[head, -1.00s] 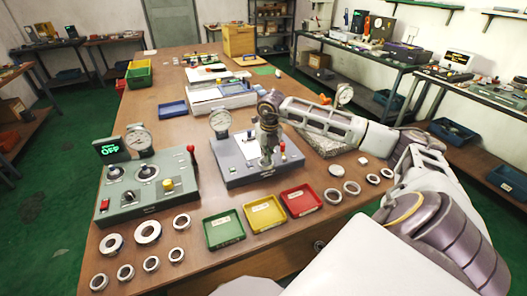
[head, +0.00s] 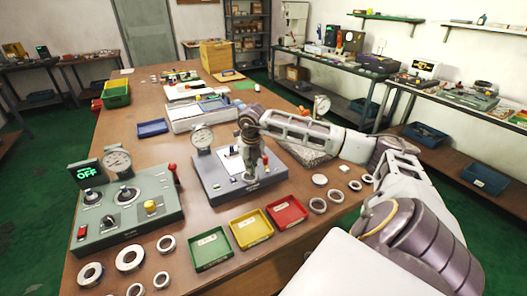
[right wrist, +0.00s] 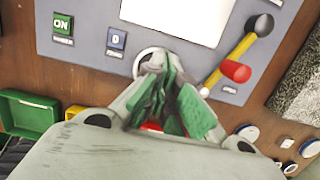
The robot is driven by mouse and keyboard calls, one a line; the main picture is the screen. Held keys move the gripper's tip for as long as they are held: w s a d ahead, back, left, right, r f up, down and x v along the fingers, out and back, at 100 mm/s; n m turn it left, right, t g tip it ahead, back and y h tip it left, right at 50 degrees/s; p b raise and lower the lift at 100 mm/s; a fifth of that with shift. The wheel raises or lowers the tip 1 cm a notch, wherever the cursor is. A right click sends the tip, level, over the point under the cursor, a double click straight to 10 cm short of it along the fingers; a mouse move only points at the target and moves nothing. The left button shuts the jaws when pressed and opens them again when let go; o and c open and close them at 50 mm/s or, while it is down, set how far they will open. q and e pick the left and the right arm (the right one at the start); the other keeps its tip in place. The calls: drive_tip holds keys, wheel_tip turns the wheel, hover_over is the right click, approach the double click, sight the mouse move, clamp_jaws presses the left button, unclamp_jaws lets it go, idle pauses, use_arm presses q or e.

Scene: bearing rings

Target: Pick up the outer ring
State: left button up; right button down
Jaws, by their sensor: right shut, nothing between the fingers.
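Metal rings of differing sizes lie on the brown table. One group is at front left, with a large ring (head: 130,258) among them, and another group is at right, with a ring (head: 318,205) beside the red tray. I cannot tell which is the outer ring. My right gripper (head: 249,176) points down over the grey-blue device (head: 212,186). In the right wrist view its green-padded fingers (right wrist: 165,80) are shut and empty. A round pale metal part (right wrist: 148,58) on the device panel shows just beyond the fingertips, partly hidden by them. My left gripper is out of view.
Green (head: 210,250), yellow (head: 250,230) and red (head: 287,212) trays stand in front of the device. A green-grey control box (head: 125,210) with a gauge stands at left.

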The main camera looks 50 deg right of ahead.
sight(252, 179)
drive_tip(key=shift+s+a+r, duration=0.2)
drive_tip(key=shift+a+r, duration=0.1)
drive_tip(key=shift+a, duration=0.05)
drive_tip(key=shift+s, duration=0.1)
drive_tip(key=shift+s+d+f, duration=0.25)
drive_tip(key=shift+s+a, duration=0.1)
drive_tip(key=shift+s, duration=0.1)
drive_tip(key=shift+s+a+r, duration=0.1)
drive_tip(key=shift+s+a, duration=0.3)
drive_tip(key=shift+s, duration=0.35)
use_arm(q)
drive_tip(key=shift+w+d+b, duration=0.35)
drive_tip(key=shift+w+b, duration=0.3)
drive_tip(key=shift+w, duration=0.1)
use_arm(e)
drive_tip(key=s+a, duration=0.2)
drive_tip(key=s, duration=0.6)
drive_tip(key=shift+s+a, duration=0.25)
drive_tip(key=shift+a, duration=0.05)
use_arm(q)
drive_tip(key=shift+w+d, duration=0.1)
use_arm(e)
drive_tip(key=c, duration=2.2)
unclamp_jaws()
